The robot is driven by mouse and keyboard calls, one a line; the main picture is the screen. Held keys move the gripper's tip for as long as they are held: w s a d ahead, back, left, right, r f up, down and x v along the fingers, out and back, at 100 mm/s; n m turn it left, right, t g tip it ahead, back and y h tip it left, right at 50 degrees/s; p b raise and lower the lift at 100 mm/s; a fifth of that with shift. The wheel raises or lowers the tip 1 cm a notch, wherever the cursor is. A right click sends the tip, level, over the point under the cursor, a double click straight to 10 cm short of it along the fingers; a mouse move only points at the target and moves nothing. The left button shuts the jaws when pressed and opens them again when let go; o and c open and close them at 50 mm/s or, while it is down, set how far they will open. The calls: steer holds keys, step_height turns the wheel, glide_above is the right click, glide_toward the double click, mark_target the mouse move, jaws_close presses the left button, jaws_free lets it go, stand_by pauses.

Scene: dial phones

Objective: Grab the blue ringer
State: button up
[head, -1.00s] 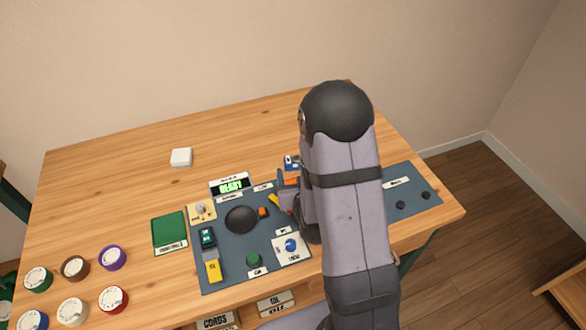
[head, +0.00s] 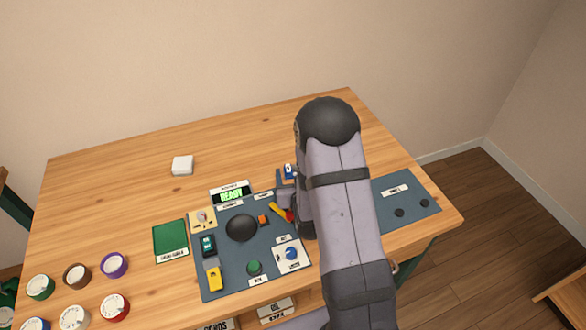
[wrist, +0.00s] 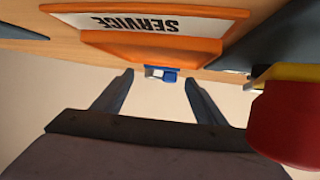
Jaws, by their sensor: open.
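A small blue and white piece, which looks like the blue ringer (head: 288,171), stands at the far edge of the dark board in the head view. In the wrist view the blue piece (wrist: 169,75) shows small and in line with the gap between my fingers, beyond an orange tray marked SERVICE (wrist: 140,47). My gripper (wrist: 159,82) is open with nothing between its fingers, and the blue piece is apart from them. In the head view my arm hides most of the gripper and the orange tray.
A yellow and red tool (head: 281,211) lies close beside my gripper; its red end (wrist: 295,125) looms at right in the wrist view. A black dome (head: 241,228) and a display reading READY (head: 231,196) are to the left. The table behind the board is mostly clear.

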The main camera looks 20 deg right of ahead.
mark_target(294, 170)
steer(key=shift+x, duration=1.3)
steer(key=c, duration=1.3)
steer(key=shift+r, duration=0.2)
steer(key=shift+r, duration=4.9)
